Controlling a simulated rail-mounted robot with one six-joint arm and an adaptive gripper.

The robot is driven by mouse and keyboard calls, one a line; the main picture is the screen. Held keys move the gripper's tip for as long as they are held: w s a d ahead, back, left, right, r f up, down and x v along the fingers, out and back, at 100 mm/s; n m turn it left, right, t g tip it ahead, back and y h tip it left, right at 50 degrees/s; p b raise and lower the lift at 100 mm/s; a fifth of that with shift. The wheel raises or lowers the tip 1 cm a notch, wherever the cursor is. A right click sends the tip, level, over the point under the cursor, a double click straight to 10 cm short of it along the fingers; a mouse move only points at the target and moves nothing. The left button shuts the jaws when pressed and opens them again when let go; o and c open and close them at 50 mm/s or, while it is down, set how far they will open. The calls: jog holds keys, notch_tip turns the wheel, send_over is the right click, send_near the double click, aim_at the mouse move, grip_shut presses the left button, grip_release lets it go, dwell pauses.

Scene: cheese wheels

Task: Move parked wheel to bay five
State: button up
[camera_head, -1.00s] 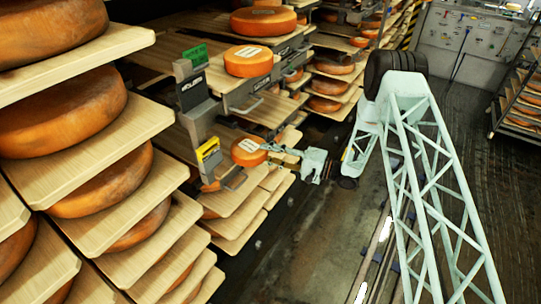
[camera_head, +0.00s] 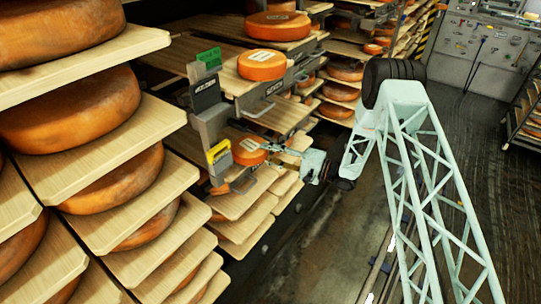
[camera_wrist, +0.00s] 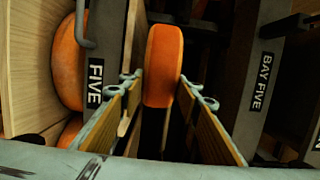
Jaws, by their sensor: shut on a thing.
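An orange cheese wheel with a white label (camera_head: 248,151) is held in my gripper (camera_head: 266,147), in front of the rack beside the yellow tag (camera_head: 218,151). In the wrist view the held wheel (camera_wrist: 162,65) stands on edge between the two wood-faced jaws of my gripper (camera_wrist: 163,92), which are shut on it. Two signs flank it there: FIVE (camera_wrist: 95,82) on the left grey part and BAY FIVE (camera_wrist: 263,82) on the right one. I cannot tell whether the wheel touches a board.
Another labelled wheel (camera_head: 261,65) lies on the shelf above. A grey upright with a green tag (camera_head: 208,57) stands close to the left of the held wheel. Wooden boards with large wheels (camera_head: 70,108) fill the left. The aisle floor (camera_head: 320,250) is clear.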

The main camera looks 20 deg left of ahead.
jog(key=shift+w+a+r, duration=0.1)
jog(key=shift+w+a, duration=0.15)
jog(key=shift+a, duration=0.4)
jog(key=shift+f+b, duration=0.65)
jog(key=shift+f, duration=0.55)
jog(key=shift+f, duration=0.2)
jog(key=o, duration=1.3)
jog(key=shift+c, duration=0.2)
jog(key=shift+o, duration=0.9)
jog(key=shift+f, duration=0.15)
jog(key=shift+d, duration=0.15)
jog(key=s+d, duration=0.1)
jog(key=d, duration=1)
jog(key=shift+s+d, duration=0.3)
jog(key=shift+d, duration=0.05)
